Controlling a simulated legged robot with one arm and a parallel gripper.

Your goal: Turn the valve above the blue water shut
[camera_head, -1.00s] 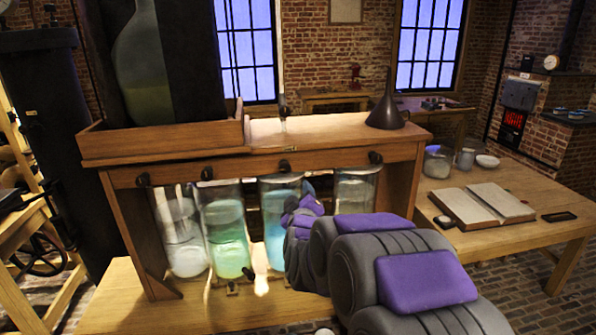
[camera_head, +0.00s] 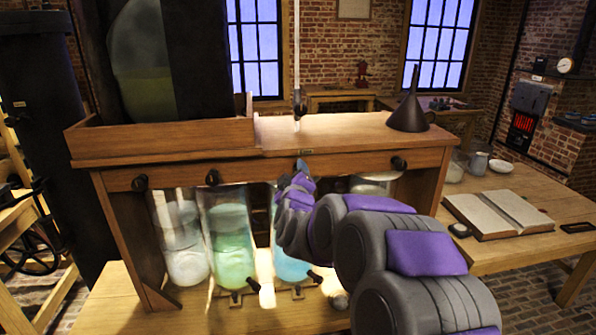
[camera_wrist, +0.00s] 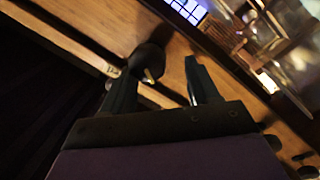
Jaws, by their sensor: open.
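The jar of blue water (camera_head: 291,266) stands third from the left under the wooden rack; my arm partly covers it. The valve above it is hidden behind my gripper (camera_head: 302,170) in the head view. In the wrist view my gripper (camera_wrist: 163,82) is open, its two dark fingers apart. A round black valve knob (camera_wrist: 149,60) with a small brass pin shows just beyond the left fingertip, toward the gap. I cannot tell whether the finger touches it.
Other black valves sit on the rail at the left (camera_head: 140,183), above the green jar (camera_head: 212,178) and at the right (camera_head: 399,163). A black funnel (camera_head: 410,105) stands on the rack top. An open book (camera_head: 497,213) lies on the right table.

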